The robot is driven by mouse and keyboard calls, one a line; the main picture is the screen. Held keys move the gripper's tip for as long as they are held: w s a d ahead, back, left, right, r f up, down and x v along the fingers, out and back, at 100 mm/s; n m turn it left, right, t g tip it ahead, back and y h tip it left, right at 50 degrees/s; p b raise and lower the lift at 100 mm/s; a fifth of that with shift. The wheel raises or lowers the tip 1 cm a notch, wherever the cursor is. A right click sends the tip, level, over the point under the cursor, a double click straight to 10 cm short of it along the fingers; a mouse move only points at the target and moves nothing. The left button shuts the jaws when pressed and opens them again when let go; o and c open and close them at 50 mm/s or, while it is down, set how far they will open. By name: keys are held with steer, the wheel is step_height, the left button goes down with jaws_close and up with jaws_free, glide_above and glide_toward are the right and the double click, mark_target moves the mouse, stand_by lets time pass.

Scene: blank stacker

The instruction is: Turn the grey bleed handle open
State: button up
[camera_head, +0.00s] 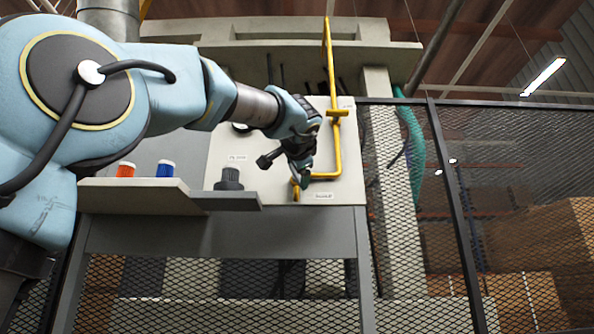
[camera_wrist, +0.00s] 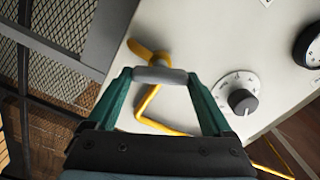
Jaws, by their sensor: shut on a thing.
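The grey bleed handle (camera_wrist: 160,75) shows in the wrist view as a short rounded bar on the yellow pipe (camera_wrist: 152,100), at the pale panel (camera_wrist: 222,45). My gripper (camera_wrist: 160,76) has its two green fingers at the two ends of this bar and is shut on it. In the head view my gripper (camera_head: 303,180) is at the lower part of the panel (camera_head: 348,150), by the low bend of the yellow pipe (camera_head: 336,150). It hides the grey handle there.
A dial with a dark knob (camera_wrist: 243,102) and a black-rimmed gauge (camera_wrist: 314,52) sit right of the handle in the wrist view. Mesh fencing (camera_head: 500,200) stands at the right.

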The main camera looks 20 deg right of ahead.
steer(key=m+p, duration=0.1)
steer(key=m, duration=0.4)
stand_by(0.6)
steer(key=shift+f, duration=0.1)
steer(key=o, duration=1.1)
steer(key=shift+o, duration=0.2)
steer(key=shift+s, duration=0.1)
steer(key=b+v, duration=0.3)
steer(key=v, duration=0.7)
steer(key=shift+s, duration=0.3)
steer(key=shift+a, duration=0.1)
